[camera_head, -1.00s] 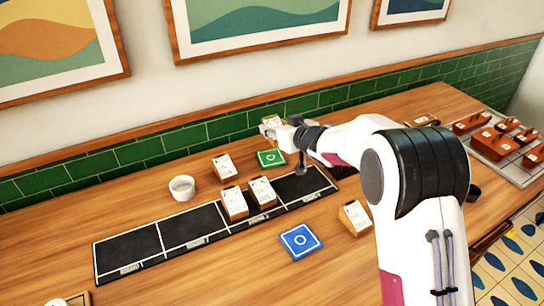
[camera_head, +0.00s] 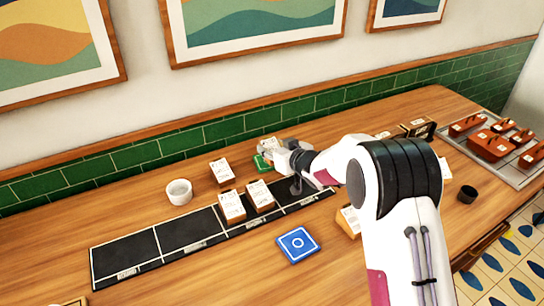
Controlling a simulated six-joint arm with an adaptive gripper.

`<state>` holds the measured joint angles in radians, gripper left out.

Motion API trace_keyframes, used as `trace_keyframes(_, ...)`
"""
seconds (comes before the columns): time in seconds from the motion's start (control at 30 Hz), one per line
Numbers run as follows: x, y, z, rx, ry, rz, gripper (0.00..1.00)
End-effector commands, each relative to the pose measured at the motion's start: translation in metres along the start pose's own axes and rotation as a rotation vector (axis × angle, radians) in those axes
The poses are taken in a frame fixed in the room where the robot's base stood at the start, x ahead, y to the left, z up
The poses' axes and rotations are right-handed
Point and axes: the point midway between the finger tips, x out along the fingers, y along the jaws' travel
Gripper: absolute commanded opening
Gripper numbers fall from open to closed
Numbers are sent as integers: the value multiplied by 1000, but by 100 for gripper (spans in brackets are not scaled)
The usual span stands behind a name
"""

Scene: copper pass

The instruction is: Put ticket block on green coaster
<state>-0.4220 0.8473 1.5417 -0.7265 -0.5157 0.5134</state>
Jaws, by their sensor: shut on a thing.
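My gripper (camera_head: 273,150) is at the back middle of the counter, shut on a ticket block (camera_head: 269,143) with a white printed top. The block is over or on the green coaster (camera_head: 261,163); I cannot tell whether it touches it. The gripper and block hide most of the coaster, and only its left part shows. Other ticket blocks stand nearby: one (camera_head: 221,171) to the left of the coaster, and two (camera_head: 232,206) (camera_head: 260,196) on the black mat (camera_head: 183,230).
A blue coaster (camera_head: 297,244) lies in front of the mat. Another ticket block (camera_head: 350,219) is partly behind my arm. A white cup (camera_head: 179,191) stands left, a black cup (camera_head: 468,194) right. A tray (camera_head: 522,177) of brown boxes is far right. Green tiles (camera_head: 150,152) line the wall.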

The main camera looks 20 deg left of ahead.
Motion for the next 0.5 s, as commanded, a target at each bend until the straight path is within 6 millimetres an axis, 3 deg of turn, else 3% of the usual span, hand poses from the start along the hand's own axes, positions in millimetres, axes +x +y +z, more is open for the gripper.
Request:
trace_keyframes(0.3, 12, 0, 28, 1, -1, 0, 13)
trace_keyframes(0.5, 13, 0, 32, 0, 0, 0, 13)
